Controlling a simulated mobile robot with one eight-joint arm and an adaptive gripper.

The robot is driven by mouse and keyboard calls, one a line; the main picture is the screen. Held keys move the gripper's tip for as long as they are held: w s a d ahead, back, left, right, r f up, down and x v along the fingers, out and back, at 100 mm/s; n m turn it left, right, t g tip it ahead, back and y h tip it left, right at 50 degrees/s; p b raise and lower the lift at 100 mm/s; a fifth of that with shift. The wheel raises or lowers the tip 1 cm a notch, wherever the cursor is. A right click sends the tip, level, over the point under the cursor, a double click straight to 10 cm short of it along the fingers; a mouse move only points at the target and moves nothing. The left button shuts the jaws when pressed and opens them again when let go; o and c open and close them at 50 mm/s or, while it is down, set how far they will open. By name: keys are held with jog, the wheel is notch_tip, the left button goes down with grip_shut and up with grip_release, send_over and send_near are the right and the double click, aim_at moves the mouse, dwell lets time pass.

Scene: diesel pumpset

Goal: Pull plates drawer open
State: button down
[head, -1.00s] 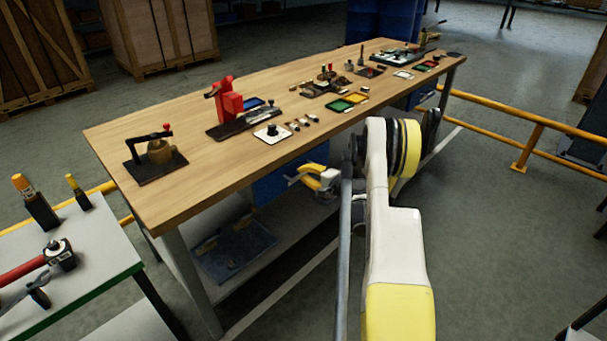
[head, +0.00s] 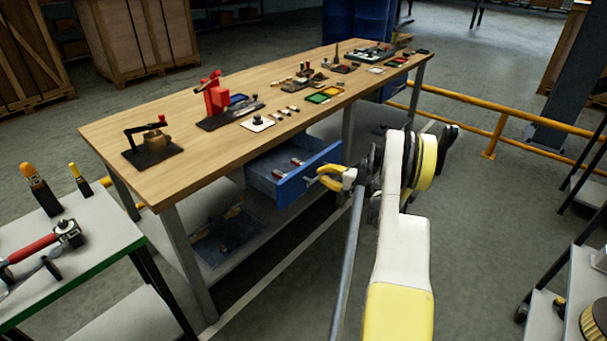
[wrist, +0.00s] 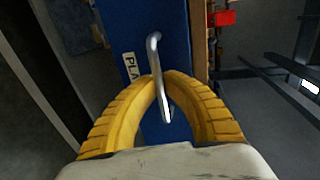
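The blue plates drawer (head: 310,174) hangs under the wooden workbench and is pulled well out. Small red-and-light items lie inside it. In the wrist view its blue front (wrist: 172,28) carries a white label (wrist: 130,67) reading "PLA", the rest covered. A silver bar handle (wrist: 153,48) stands on the front. My gripper (head: 320,176) is at the drawer front. In the wrist view its yellow fingers (wrist: 163,77) close in from both sides of the handle, tips together around it. The fingers hide part of the front.
The workbench (head: 150,112) holds tools and small parts above the drawer. A lower shelf with a dark bin (head: 228,237) is below. A green-edged table (head: 85,262) stands at left, a yellow rail (head: 497,135) at right. Open floor lies in front.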

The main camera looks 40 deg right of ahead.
jog(key=f+v, duration=0.1)
jog(key=v, duration=0.5)
jog(key=shift+s, duration=0.3)
jog(key=c, duration=1.5)
grip_release()
jog(key=shift+f, duration=0.1)
jog(key=v, duration=1.2)
jog(key=shift+d, duration=0.15)
